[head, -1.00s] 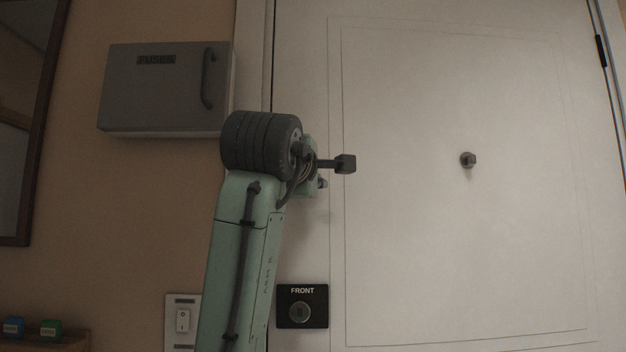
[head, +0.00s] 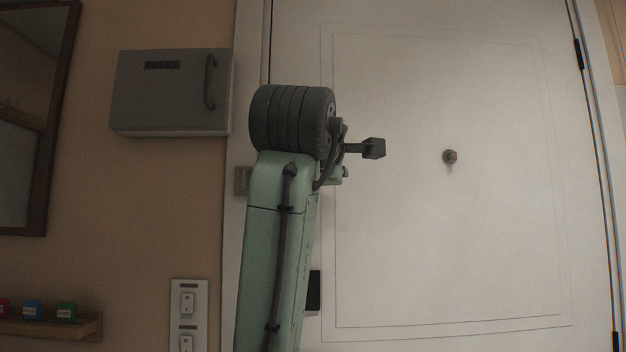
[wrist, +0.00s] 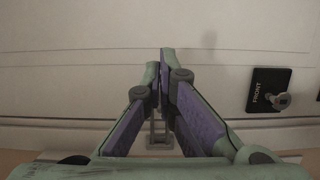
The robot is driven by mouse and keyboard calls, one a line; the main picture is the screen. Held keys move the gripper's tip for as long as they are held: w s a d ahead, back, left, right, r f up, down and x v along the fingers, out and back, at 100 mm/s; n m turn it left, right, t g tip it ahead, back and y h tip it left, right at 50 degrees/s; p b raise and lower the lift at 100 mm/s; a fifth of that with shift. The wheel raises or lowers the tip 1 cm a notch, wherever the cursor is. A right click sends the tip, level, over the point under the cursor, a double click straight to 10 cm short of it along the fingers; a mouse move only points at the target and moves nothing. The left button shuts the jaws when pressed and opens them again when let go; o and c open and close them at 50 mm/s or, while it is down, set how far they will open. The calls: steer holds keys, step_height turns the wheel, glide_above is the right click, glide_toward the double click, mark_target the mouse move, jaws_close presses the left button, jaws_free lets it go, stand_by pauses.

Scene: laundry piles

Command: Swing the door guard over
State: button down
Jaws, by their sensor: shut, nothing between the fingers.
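A door guard (wrist: 158,141) shows in the wrist view as a small metal fitting on the door frame, seen between the lower parts of my fingers. Its far end is hidden by my fingers. In the head view a small metal plate (head: 241,180) on the frame, just left of my arm, seems to be its mount. My gripper (wrist: 162,64) is shut and empty, its tips over the white door (head: 500,240) past the door edge. I cannot tell if it touches the guard.
The black FRONT lock plate (wrist: 268,90) lies right of my fingers in the wrist view. In the head view a grey fuse box (head: 170,95) and light switches (head: 187,303) are left of the door. A small round fitting (head: 450,156) is on the door.

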steer(key=shift+s+d+r, duration=0.1)
steer(key=shift+s+d, duration=0.4)
steer(key=shift+s, duration=0.2)
steer(key=shift+s+d+r, duration=0.1)
steer(key=shift+s+d, duration=0.4)
steer(key=shift+s, duration=0.2)
